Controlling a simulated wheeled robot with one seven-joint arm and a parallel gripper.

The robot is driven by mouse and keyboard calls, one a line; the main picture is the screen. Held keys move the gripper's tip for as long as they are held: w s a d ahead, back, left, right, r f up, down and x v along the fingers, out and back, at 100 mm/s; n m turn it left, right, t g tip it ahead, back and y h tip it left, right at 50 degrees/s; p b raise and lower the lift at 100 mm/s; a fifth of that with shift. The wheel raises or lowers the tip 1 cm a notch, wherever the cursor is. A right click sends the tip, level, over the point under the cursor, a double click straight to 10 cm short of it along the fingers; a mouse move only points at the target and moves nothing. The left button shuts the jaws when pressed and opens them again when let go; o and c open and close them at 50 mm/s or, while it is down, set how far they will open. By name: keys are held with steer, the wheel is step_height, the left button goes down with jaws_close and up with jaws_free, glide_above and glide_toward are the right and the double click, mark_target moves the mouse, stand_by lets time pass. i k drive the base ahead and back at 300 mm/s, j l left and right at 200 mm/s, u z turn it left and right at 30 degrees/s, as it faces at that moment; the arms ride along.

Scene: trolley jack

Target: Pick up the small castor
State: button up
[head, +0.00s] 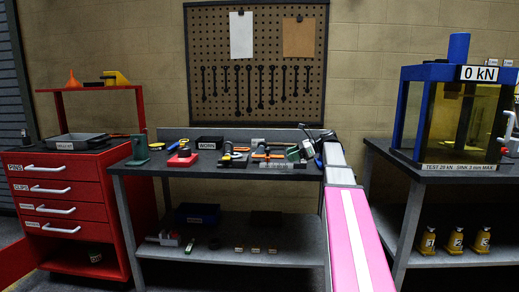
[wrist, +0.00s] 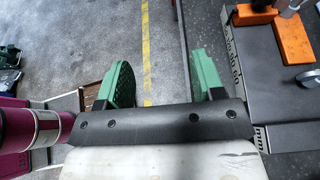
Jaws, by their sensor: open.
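My gripper (wrist: 163,82) is open in the wrist view, with its two green pads wide apart and nothing between them. Below the gap show grey floor and a yellow line. In the head view my gripper (head: 302,152) is at the right end of the middle workbench (head: 150,168), just above or beside its top; the exact gap is unclear. I cannot make out the small castor for certain. A small round metal part (wrist: 308,79) at the right edge of the wrist view is cut off, and I cannot tell what it is.
Tools and blocks crowd the bench top; an orange block (wrist: 293,42) is right of my gripper. The lower shelf (head: 225,255) holds several small items. A red drawer cabinet (head: 88,220) stands left, a test rig (head: 430,110) on another bench right. Floor lies between the benches.

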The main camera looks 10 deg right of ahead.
mark_target(262, 145)
steer(key=i, duration=1.15)
